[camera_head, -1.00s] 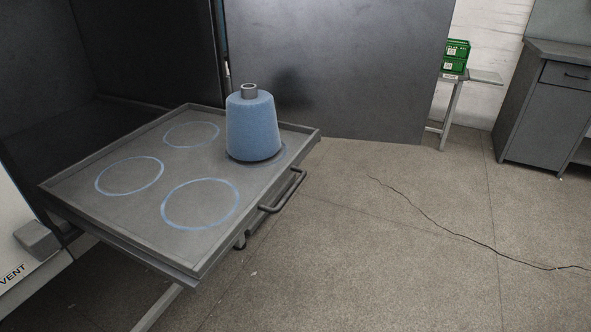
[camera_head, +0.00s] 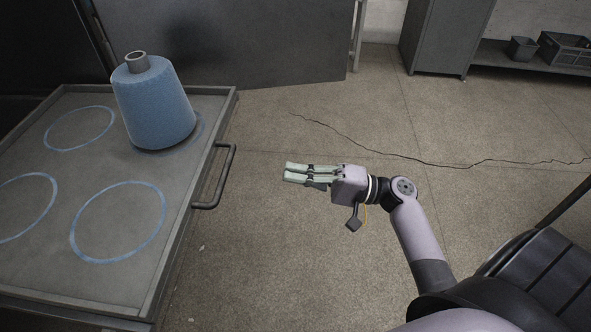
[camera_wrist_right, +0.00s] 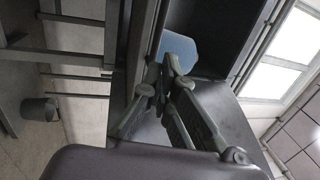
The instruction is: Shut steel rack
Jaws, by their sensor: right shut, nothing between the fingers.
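The steel rack (camera_head: 178,244) is a grey sliding tray drawn out of a dark cabinet at the left of the head view. It has a bar handle (camera_head: 224,178) on its right-hand front edge. A blue yarn cone (camera_head: 157,105) stands upright near the tray's far right corner; a blue shape in the right wrist view (camera_wrist_right: 180,48) looks like this cone. My right gripper (camera_head: 286,173) is shut and empty, over the floor to the right of the handle and apart from it. The wrist view also shows its fingers together. My left gripper is not in view.
Blue rings mark the tray top. An open dark door panel (camera_head: 250,45) stands behind the tray. A grey cabinet (camera_head: 444,35) and a low shelf with a dark crate (camera_head: 565,48) are at the back right. The floor between is clear, with a thin crack.

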